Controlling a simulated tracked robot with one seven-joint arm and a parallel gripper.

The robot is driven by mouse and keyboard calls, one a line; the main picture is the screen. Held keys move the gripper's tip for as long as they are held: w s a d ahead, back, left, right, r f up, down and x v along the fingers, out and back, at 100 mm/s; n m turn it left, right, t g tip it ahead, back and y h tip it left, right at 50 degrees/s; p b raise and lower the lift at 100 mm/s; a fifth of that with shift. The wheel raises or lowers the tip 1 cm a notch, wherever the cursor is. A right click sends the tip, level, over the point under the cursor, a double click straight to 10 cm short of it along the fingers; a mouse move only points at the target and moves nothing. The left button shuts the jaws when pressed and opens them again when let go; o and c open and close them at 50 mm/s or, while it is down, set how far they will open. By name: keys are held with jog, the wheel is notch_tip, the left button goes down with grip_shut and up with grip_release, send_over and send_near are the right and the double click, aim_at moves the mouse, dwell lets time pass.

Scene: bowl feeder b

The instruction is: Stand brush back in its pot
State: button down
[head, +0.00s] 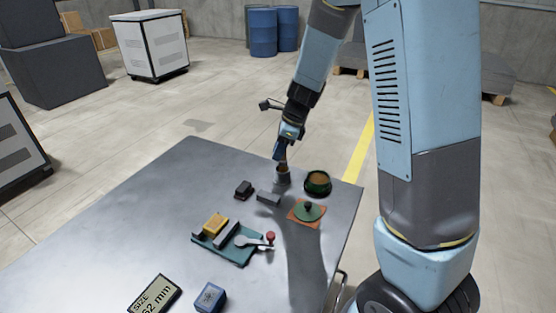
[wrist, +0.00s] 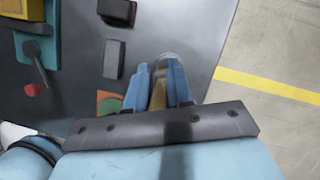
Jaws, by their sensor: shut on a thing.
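My gripper (head: 281,155) is near the far right part of the grey table, pointing down. It is shut on the brush (wrist: 158,92), whose brown wooden handle shows between the two blue fingers in the wrist view. The small grey pot (head: 283,180) stands on the table directly below my gripper. The brush's lower end is at the pot's mouth; I cannot tell how deep it is inside. In the wrist view the pot's grey rim (wrist: 168,57) shows just beyond the fingertips, and the fingers hide much of the brush.
A green knobbed lid (head: 308,212) lies on an orange mat nearby. A grey block (head: 268,198) and black block (head: 243,189) are to the left. A teal lever fixture (head: 237,254) is nearer. The table's far left is clear.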

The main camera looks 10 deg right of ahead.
jog(key=shift+w+f, duration=0.25)
jog(key=shift+f, duration=0.85)
jog(key=shift+w+f, duration=0.2)
jog(key=shift+f, duration=0.85)
jog(key=c, duration=1)
grip_release()
jog(key=shift+f, duration=0.1)
